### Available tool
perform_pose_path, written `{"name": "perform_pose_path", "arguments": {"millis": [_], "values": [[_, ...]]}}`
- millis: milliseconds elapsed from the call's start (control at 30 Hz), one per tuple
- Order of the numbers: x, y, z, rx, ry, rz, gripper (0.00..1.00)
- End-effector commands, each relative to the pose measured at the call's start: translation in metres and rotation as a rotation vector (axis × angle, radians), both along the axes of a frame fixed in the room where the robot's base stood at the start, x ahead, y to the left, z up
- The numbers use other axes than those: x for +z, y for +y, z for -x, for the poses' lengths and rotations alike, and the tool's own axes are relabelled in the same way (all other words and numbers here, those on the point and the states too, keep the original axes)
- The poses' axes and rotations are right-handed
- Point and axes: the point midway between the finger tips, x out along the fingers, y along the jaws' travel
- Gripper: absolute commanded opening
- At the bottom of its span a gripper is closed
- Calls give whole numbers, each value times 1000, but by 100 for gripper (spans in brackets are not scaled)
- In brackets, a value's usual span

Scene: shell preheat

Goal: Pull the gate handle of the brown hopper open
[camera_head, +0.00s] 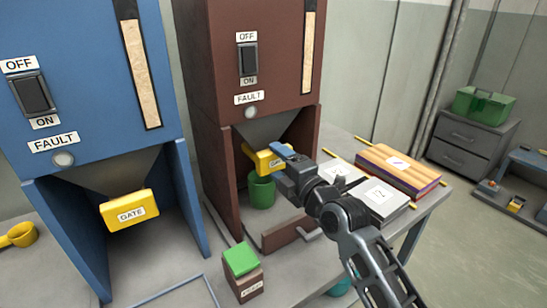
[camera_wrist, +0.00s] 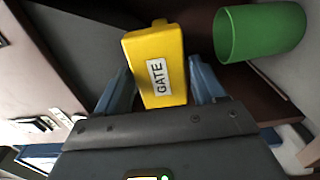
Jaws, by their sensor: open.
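The brown hopper (camera_head: 226,60) stands right of the blue one. Its yellow gate handle (camera_head: 258,159), labelled GATE, sits under the grey funnel and is partly covered by my gripper in the head view. In the wrist view the gate handle (camera_wrist: 155,62) lies between the two blue fingers of my gripper (camera_wrist: 160,95). The fingers are open, one on each side of the handle, with a narrow gap seen at the right finger; contact on the left side is hard to tell. A green cup (camera_head: 262,191) stands below the handle; it also shows in the wrist view (camera_wrist: 258,34).
The blue hopper (camera_head: 85,60) with its own yellow gate (camera_head: 128,211) stands at left. A small box with a green top (camera_head: 241,262) is on the table in front. Books and a board (camera_head: 398,168) lie right of the brown hopper, near my arm.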

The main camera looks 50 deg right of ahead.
Motion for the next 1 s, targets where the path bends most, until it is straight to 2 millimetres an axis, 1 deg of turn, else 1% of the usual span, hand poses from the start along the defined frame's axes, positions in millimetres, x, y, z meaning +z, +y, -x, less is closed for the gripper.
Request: {"name": "perform_pose_path", "arguments": {"millis": [33, 100, 200, 300, 567, 1000], "values": [[1, -2, -6, 0, -1, -1, 69], [1, -3, -13, 0, -2, -1, 69], [0, -6, -19, -1, -1, -1, 69], [0, -6, -21, -1, -1, 0, 69], [0, -6, -22, 0, -1, 0, 68], [0, -6, -22, 0, 0, 0, 26]]}}
